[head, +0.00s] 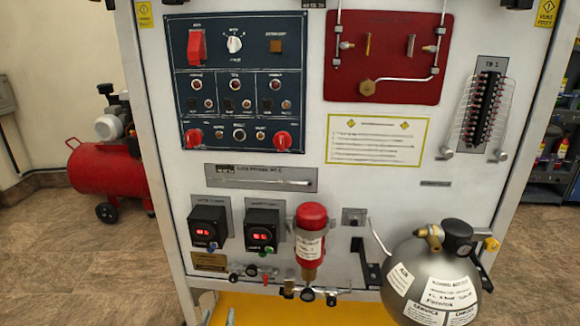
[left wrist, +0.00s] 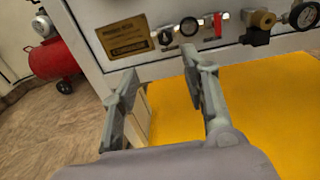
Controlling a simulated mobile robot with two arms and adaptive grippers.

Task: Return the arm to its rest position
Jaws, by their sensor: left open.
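My left gripper (left wrist: 160,85) is open, with its two grey fingers spread and nothing between them. It hangs over the left edge of the yellow surface (left wrist: 265,115), in front of the lower part of the white panel. In the head view only a fingertip of my left gripper (head: 230,316) shows at the bottom edge. My right gripper is not in view.
The panel carries a blue switch board (head: 236,84), a red plate (head: 388,55), a red bottle (head: 311,236) and a row of valves (left wrist: 215,25). A grey sphere tank (head: 405,255) juts out at right. A red compressor (head: 105,168) stands on the floor at left.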

